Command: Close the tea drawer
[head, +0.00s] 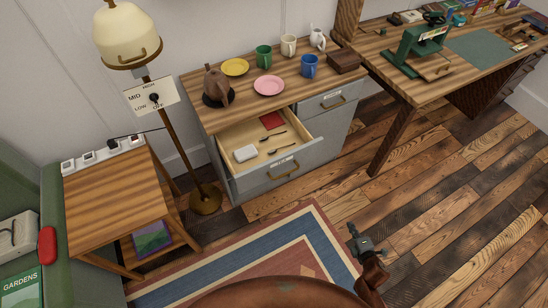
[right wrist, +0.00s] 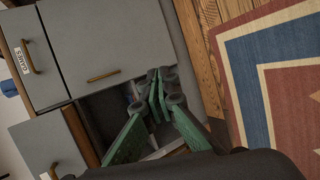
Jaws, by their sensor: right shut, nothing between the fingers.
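In the head view the tea drawer (head: 284,172) is pulled out of the grey cabinet on the left side. It has a pale wood inside, a grey front and a brass handle; its label is too small to read. A white block, a red item and spoon-like utensils lie in it. My right gripper (head: 360,240) is in front of the cabinet to the right, above the floor near the rug, apart from the drawer. In the right wrist view its green fingers (right wrist: 162,92) are together and empty. A grey front with a brass handle (right wrist: 42,150), apparently the drawer's, shows at lower left.
The cabinet top (head: 215,118) holds a brown teapot, plates and several mugs. A closed drawer labelled GAMES (right wrist: 32,58) shows in the right wrist view. A floor lamp (head: 180,125) and side table (head: 110,200) stand left; a workbench (head: 430,90) stands right.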

